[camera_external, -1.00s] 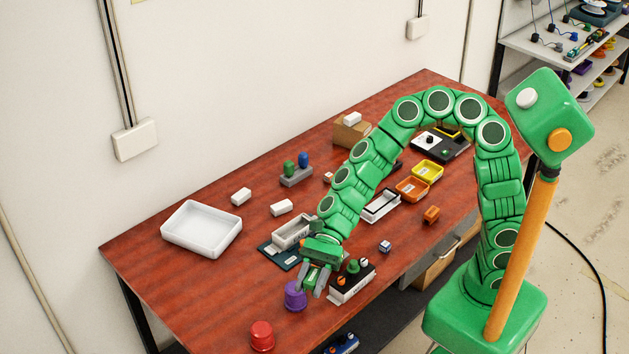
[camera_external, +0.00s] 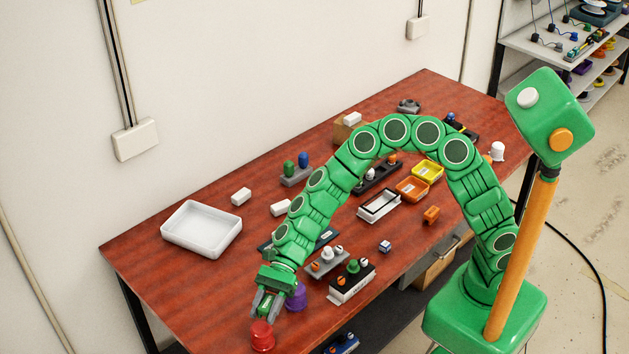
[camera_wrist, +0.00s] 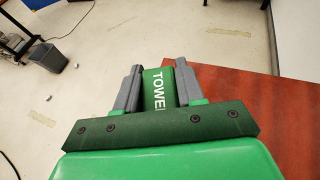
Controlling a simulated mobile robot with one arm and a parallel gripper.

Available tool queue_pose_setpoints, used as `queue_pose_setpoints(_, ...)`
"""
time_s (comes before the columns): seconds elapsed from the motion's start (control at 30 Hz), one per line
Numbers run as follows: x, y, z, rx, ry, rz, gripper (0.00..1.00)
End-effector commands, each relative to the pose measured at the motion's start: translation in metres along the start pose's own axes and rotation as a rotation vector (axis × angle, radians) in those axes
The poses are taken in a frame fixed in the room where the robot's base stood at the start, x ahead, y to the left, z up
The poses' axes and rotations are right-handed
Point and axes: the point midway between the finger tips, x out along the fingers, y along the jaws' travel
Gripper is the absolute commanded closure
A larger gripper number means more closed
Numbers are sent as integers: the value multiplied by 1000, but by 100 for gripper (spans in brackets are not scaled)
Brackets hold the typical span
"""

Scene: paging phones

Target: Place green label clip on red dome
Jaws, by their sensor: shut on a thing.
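My gripper (camera_external: 267,304) is at the near left part of the table, just above the red dome (camera_external: 262,337). In the wrist view my gripper (camera_wrist: 158,84) is shut on the green label clip (camera_wrist: 158,88), which carries white letters beginning "TOWE". The clip also shows between the fingers in the external view (camera_external: 265,302). The fingertips look close over the dome's top; whether the clip touches it I cannot tell. The dome is not visible in the wrist view, hidden behind the clip and gripper.
A purple dome (camera_external: 297,297) stands close to the right of my gripper. A box with knobs and a green dome (camera_external: 352,282) is further right. A white tray (camera_external: 201,229) lies at the back left. The red table (camera_external: 180,285) is bare left of my gripper.

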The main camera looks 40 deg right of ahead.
Motion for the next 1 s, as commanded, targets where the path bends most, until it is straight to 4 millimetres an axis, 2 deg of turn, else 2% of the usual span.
queue_pose_setpoints(0.17, 14, -10, -12, 0, 0, 1, 91)
queue_pose_setpoints(0.53, 24, -20, -22, -1, 2, -1, 91)
queue_pose_setpoints(0.77, 35, -20, -49, 2, 1, 0, 91)
queue_pose_setpoints(1.0, 36, -20, -50, -1, 1, 0, 91)
